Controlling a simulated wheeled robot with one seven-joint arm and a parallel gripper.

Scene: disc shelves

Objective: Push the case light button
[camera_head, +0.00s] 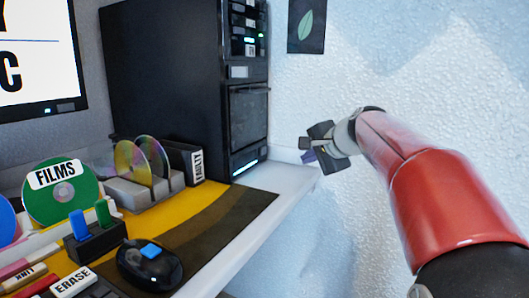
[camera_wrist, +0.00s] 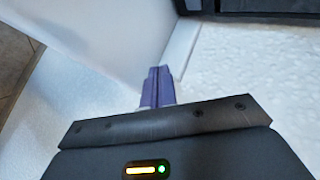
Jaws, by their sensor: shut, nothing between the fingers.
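The black computer case (camera_head: 165,75) stands at the back of the desk, its front facing right. Small lit spots and slots show high on its front, and a white strip glows near its base. I cannot tell which small spot is the case light button. My gripper (camera_head: 308,157) is to the right of the case, past the desk edge and apart from both. In the wrist view its purple fingers (camera_wrist: 157,87) are together and empty. A dark edge, likely the case (camera_wrist: 265,8), shows at the top right there.
The desk's white edge (camera_head: 258,215) runs beside the case. A disc rack (camera_head: 145,190), a "FAULTY" box (camera_head: 190,160), a black mouse (camera_head: 150,265) and a monitor (camera_head: 40,60) are to the left. Open space lies before the white wall (camera_head: 400,60).

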